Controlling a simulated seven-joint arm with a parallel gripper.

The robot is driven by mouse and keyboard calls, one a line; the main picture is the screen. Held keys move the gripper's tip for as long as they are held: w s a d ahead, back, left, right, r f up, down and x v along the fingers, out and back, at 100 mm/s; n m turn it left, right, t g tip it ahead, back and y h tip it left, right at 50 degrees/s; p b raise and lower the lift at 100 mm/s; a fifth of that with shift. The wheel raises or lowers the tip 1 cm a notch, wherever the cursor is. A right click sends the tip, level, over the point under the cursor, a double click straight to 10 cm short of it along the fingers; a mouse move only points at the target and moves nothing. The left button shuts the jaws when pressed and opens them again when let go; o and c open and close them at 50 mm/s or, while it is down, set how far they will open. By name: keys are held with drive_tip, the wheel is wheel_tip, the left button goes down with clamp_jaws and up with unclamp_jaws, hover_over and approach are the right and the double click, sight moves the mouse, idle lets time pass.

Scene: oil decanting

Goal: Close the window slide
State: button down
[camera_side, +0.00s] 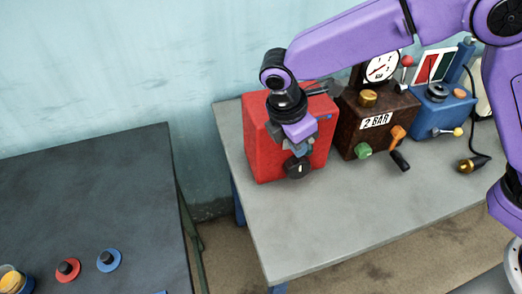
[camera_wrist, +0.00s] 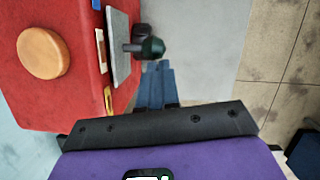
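The red box (camera_side: 258,135) stands on the grey table, and it fills the left of the wrist view (camera_wrist: 70,95). A flat grey plate (camera_wrist: 119,47), which looks like the window slide, lies along its face between pale strips. A dark knob (camera_wrist: 150,48) sticks out from the plate. My gripper (camera_side: 300,150) is in front of the red box. In the wrist view its blue-grey fingers (camera_wrist: 156,80) look close together, with their tips close to the knob; I cannot tell if they touch it. The arm hides much of the box's face in the side view.
A black dial (camera_side: 298,167) with a white mark shows just below my gripper. Right of the red box stand a brown "2 BAR" box (camera_side: 350,145) with a gauge and handles, and a blue box (camera_side: 440,115). The table (camera_side: 330,215) is clear in front.

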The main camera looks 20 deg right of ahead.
drive_tip(key=shift+d+f, duration=0.1)
drive_tip(key=shift+d, duration=0.3)
drive_tip(key=s+a+r, duration=0.1)
drive_tip(key=a+r, duration=0.7)
drive_tip(key=r, duration=0.3)
drive_tip(key=s+d+f+m+y, duration=0.1)
drive_tip(key=s+d+m, duration=0.1)
drive_tip(key=s+d, duration=0.5)
drive_tip(key=s+d+f+m+y, duration=0.1)
drive_tip(key=s+d, duration=0.6)
drive_tip(key=d, duration=0.9)
drive_tip(key=s+d+f+m+y, duration=0.1)
drive_tip(key=s+d+f+m, duration=0.2)
drive_tip(key=s+d, duration=0.5)
drive_tip(key=d+m, duration=0.1)
drive_tip(key=d, duration=0.3)
drive_tip(key=shift+m+g+y, duration=0.3)
drive_tip(key=shift+m+y, duration=0.1)
drive_tip(key=shift+f, duration=0.1)
